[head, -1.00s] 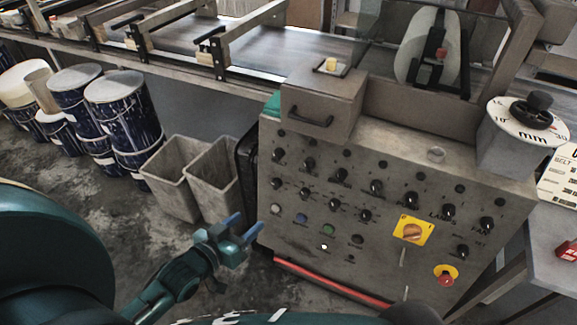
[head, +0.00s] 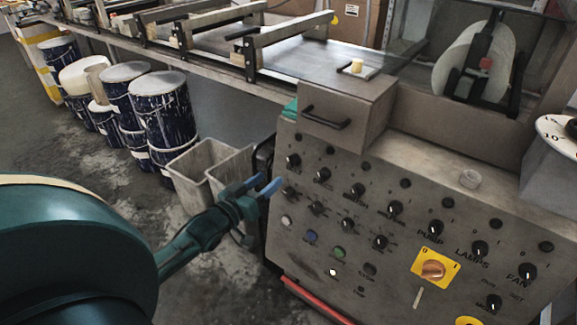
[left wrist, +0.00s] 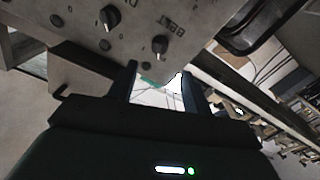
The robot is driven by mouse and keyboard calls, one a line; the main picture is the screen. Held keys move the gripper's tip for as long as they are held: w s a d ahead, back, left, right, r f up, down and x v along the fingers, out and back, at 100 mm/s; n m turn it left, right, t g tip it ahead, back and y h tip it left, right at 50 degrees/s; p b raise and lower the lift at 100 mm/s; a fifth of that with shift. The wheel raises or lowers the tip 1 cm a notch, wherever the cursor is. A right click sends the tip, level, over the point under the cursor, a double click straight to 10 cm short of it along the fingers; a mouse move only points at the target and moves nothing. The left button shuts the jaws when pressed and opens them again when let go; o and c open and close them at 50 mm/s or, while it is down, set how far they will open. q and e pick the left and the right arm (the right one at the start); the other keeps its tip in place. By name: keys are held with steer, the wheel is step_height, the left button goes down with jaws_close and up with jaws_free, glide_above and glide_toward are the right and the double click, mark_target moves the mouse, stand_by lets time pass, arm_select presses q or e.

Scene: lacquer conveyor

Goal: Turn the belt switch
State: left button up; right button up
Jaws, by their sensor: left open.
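The grey control panel (head: 330,215) carries rows of black knobs. In the left wrist view, a black knob (left wrist: 160,45) with a white pointer has a label that seems to read BELT. It appears to be the upper left knob (head: 293,160) in the head view, where its label is unreadable. My left gripper (head: 262,184) is open and empty, with blue fingertips, beside the panel's left edge and a little below that knob. In the left wrist view, its dark fingers (left wrist: 162,85) stand apart, off the knob. My right gripper is not in view.
A yellow-plated rotary switch (head: 433,268) sits lower right on the panel. A box with a black handle (head: 325,120) projects above the knobs. Grey bins (head: 203,165) and blue drums (head: 163,110) stand left. The conveyor (head: 300,65) runs behind.

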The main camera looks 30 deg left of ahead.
mark_target(289, 162)
arm_select(q)
steer(key=w, duration=0.6)
steer(key=w+d+b, duration=0.1)
steer(key=w, duration=0.2)
steer(key=c, duration=1)
steer(key=shift+o, duration=0.2)
steer(key=shift+m, duration=0.5)
steer(key=m+h+p, duration=0.1)
steer(key=m, duration=0.4)
steer(key=shift+a+r+p, duration=0.1)
steer(key=shift+a+p, duration=0.05)
steer(key=shift+p, duration=0.2)
steer(key=m+p, duration=0.1)
steer(key=m, duration=0.2)
steer(key=m+g+h, duration=0.1)
steer(key=m, duration=0.3)
steer(key=shift+g+h+p, duration=0.3)
steer(key=shift+p, duration=0.05)
steer(key=shift+m, duration=0.4)
